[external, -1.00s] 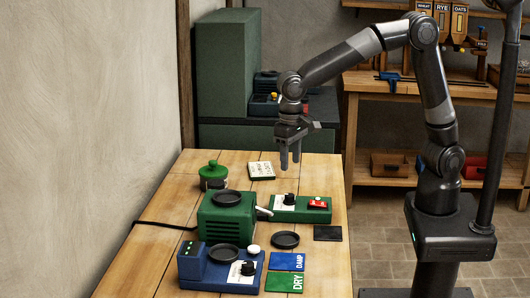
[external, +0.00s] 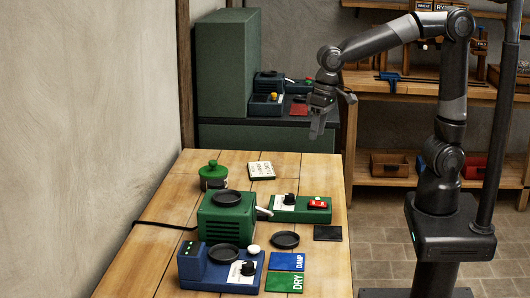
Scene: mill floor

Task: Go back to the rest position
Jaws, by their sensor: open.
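My gripper (external: 318,128) hangs in the air, fingers pointing down, above the far right edge of the wooden table (external: 170,218). It is open and holds nothing that I can see. My arm is raised and bent at the elbow, with its base standing to the right of the table. Nothing on the table touches the gripper.
The table bears a green machine (external: 226,224), a blue device (external: 215,270), a green switch box (external: 300,208), a lidded green pot (external: 212,175), a black dish (external: 285,239), and DAMP (external: 286,262) and DRY (external: 284,282) cards. A dark green cabinet (external: 225,65) and wooden shelving (external: 405,92) stand behind.

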